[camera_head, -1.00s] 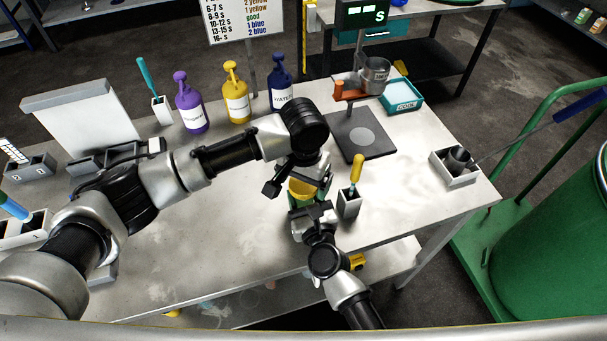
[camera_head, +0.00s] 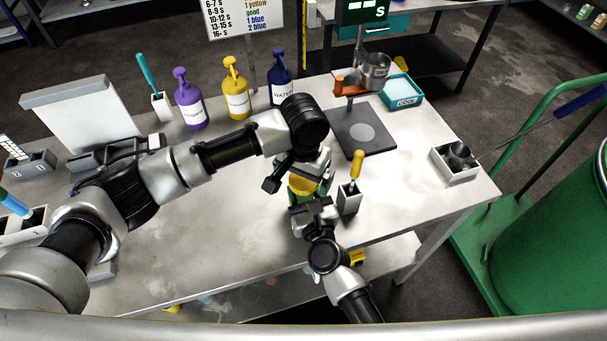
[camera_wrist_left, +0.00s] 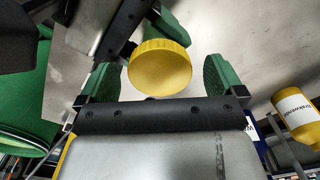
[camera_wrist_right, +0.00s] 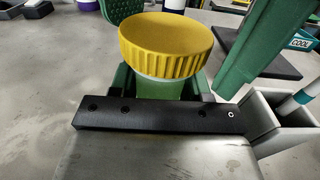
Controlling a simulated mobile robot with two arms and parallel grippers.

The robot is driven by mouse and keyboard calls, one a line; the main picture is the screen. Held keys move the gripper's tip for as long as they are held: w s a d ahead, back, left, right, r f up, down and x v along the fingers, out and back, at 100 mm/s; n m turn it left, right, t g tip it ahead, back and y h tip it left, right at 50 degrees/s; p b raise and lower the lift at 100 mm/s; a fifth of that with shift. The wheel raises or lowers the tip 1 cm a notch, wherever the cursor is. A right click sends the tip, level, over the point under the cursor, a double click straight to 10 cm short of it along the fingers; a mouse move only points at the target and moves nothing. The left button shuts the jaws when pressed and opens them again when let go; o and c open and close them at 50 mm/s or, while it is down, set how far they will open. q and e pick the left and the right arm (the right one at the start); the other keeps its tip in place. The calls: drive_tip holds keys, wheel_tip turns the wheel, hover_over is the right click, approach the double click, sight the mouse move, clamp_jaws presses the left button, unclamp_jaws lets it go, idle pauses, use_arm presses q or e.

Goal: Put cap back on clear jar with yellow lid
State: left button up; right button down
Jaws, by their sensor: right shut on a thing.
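The yellow lid (camera_head: 303,187) sits on top of the clear jar, as the right wrist view shows it (camera_wrist_right: 166,45). Whether it is fully seated I cannot tell. Most of the jar is hidden by the lid and my grippers. My right gripper (camera_wrist_right: 162,88) is shut on the jar below the lid. My left gripper (camera_wrist_left: 159,75) is open above, with its green fingers on either side of the lid (camera_wrist_left: 160,68) and visible gaps between them.
A small holder with a yellow-handled tool (camera_head: 357,166) stands close to the right of the jar. Purple (camera_head: 190,104), yellow (camera_head: 236,95) and blue (camera_head: 281,84) bottles stand behind. A dark plate (camera_head: 362,133) lies at the back right. The table's front middle is clear.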

use_arm(q)
wheel_tip(320, 180, up, 12)
idle(0.6)
use_arm(e)
drive_tip(key=shift+c, duration=2.2)
unclamp_jaws()
